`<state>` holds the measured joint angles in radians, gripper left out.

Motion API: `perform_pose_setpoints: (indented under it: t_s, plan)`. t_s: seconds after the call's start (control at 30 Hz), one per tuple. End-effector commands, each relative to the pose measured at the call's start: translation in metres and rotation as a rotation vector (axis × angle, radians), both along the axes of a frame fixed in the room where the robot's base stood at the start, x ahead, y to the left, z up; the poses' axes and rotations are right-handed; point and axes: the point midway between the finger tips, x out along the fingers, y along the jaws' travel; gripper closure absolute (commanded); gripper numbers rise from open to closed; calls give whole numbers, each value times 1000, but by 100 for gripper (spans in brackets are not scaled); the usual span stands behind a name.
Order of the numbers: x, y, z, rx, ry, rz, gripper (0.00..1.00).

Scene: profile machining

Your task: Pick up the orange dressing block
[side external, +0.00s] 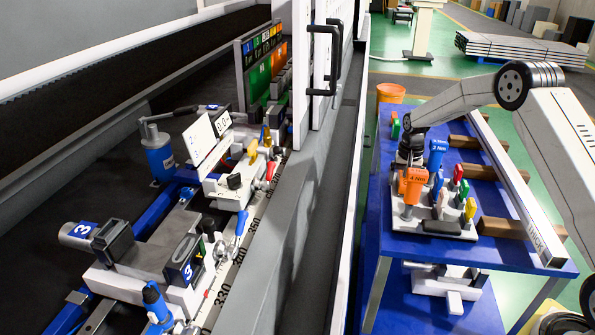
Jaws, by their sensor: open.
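My gripper (405,158) is the dark end of the white arm, low over the left part of the blue cart top, just behind the tool holder. It is open; its fingertips are small and partly hidden behind the orange tool. I cannot pick out the orange dressing block for certain. Small green and orange-red pieces (395,122) stand at the cart's far left edge, beyond my gripper. The orange piece marked "4 Nm" (413,184) is a tool handle standing in the grey holder, in front of my gripper.
The holder (432,226) also carries a blue "3 Nm" tool (437,155) and several coloured handles. A long pale profile (505,180) lies across wooden strips on the blue cart (391,252). The machine with its clamps (160,262) fills the left. An orange bucket (391,92) stands behind.

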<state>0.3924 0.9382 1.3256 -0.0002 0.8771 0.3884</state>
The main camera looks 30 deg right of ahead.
Motion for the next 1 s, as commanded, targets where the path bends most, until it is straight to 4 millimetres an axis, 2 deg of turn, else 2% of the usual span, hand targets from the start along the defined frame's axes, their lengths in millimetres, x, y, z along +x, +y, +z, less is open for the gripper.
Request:
perform_pose_setpoints:
  t_s: [0.17, 0.4, 0.47, 0.77, 1.0]
  plan:
    - [0, 0, 0, 0, 0, 0, 7]
    - [0, 0, 0, 0, 0, 0, 84]
    - [0, 0, 0, 0, 0, 0, 100]
    - [0, 0, 2, -1, -1, 0, 100]
    - [1, 0, 16, -1, -2, 0, 100]
